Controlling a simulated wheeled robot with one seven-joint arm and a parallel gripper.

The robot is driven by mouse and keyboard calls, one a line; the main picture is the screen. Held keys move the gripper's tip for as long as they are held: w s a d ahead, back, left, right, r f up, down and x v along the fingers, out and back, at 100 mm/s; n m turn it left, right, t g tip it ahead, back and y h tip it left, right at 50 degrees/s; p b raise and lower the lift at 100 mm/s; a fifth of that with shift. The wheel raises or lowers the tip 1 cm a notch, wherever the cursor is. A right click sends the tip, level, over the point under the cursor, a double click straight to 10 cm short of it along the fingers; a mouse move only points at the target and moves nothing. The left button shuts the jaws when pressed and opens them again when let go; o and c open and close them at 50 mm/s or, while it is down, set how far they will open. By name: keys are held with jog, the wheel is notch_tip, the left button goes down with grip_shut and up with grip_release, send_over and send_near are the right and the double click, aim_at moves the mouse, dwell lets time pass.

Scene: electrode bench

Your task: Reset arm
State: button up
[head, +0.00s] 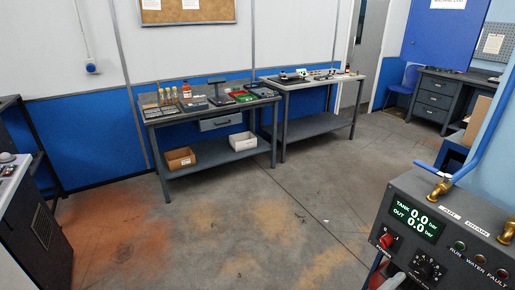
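My gripper does not show in the head view, so its opening and anything it holds cannot be seen. A small pale and red shape is cut off at the bottom edge, right of centre. I cannot tell what it is. The task names no object to handle.
A grey machine (455,228) with a lit display (413,222) stands close at right. Two workbenches, one cluttered (165,117) and one farther right (310,84), line the back wall. A dark cabinet (32,225) is at left. The middle floor (260,225) is clear.

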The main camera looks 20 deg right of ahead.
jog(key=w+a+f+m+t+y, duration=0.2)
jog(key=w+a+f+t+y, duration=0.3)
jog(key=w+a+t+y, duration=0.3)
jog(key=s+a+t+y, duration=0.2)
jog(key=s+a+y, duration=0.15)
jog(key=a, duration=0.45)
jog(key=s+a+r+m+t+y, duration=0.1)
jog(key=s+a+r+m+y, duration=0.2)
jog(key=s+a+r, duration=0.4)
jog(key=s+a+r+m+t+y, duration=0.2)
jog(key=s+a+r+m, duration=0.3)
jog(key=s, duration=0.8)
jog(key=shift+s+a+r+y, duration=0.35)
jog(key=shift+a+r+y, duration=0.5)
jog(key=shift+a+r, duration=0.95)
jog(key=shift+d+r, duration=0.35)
